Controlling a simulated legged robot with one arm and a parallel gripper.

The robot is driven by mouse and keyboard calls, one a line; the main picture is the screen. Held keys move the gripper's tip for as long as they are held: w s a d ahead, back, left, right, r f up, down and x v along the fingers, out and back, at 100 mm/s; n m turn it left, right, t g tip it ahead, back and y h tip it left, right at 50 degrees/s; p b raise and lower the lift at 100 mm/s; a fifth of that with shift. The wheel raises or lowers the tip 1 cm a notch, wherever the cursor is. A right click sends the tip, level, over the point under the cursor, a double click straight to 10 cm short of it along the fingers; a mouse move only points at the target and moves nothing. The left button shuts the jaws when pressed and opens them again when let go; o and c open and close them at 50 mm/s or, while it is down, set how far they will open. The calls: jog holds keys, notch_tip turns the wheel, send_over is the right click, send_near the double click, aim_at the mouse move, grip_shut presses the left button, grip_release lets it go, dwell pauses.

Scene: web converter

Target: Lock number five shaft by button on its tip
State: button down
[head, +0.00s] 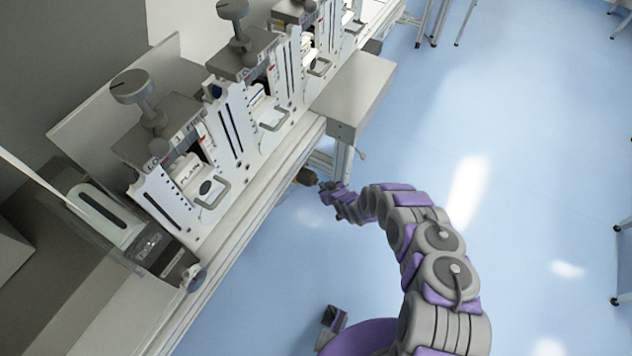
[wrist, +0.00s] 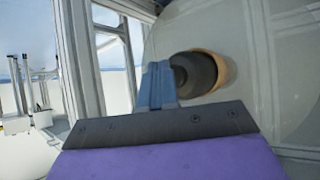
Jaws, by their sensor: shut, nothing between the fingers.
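My gripper (head: 328,187) is at the end of my purple and grey arm, beside the lower side of the machine bench. In the wrist view its blue-grey fingers (wrist: 157,84) are together and empty. A dark round shaft tip (wrist: 192,74) with a tan ring (wrist: 221,70) behind it lies just right of the fingers, overlapping them in the picture. I cannot tell whether they touch. In the head view a dark shaft end (head: 306,177) shows just left of my gripper. No number is readable on it, and the button is not clearly distinct.
The machine row (head: 185,185) with several stations runs along the bench at left. A grey box-like table (head: 352,95) juts out above my gripper in the picture. In the wrist view a pale frame post (wrist: 76,55) stands at left. The blue floor (head: 530,130) at right is open.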

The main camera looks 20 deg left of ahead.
jog(key=shift+a, duration=0.1)
dwell(0.4)
jog(key=shift+a+r, duration=0.15)
jog(key=shift+a, duration=0.25)
jog(key=shift+d, duration=0.45)
dwell(0.3)
jog(key=shift+d, duration=0.1)
jog(key=d, duration=0.6)
jog(key=shift+s+b, duration=0.3)
jog(key=shift+b, duration=0.1)
dwell(0.3)
